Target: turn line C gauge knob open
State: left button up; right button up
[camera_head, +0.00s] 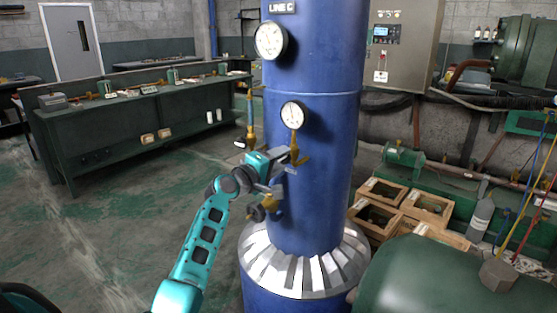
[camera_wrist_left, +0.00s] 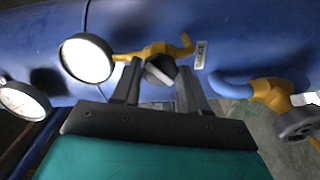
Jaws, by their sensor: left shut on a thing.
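The blue line C column (camera_head: 315,215) stands upright in the head view, with its LINE C label (camera_head: 282,7) at the top. The lower round gauge (camera_head: 293,114) sits on a brass valve fitting (camera_head: 299,150); the wrist view shows this gauge (camera_wrist_left: 87,58) and the brass fitting (camera_wrist_left: 150,50) too. A dark gauge knob (camera_wrist_left: 160,71) on that fitting lies between the fingers of my left gripper (camera_wrist_left: 158,74). My left gripper (camera_head: 283,165) is shut on the knob and hides it in the head view. My right gripper is not in view.
A larger gauge (camera_head: 271,40) is higher on the column. Another brass valve with a round handwheel (camera_wrist_left: 297,124) is close beside my left gripper. Wooden crates (camera_head: 427,205) and a green tank (camera_head: 420,275) stand at right. The floor at left is clear.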

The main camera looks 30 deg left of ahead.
pick_arm(q)
jog(key=n, duration=0.4)
jog(key=shift+n, duration=0.3)
jog(key=n, duration=0.3)
jog(key=o, duration=1)
jog(key=shift+n, duration=0.3)
jog(key=shift+o, duration=0.2)
jog(key=shift+s, duration=0.1)
jog(key=s, duration=0.6)
jog(key=shift+s+a, duration=0.3)
jog(key=shift+s, duration=0.1)
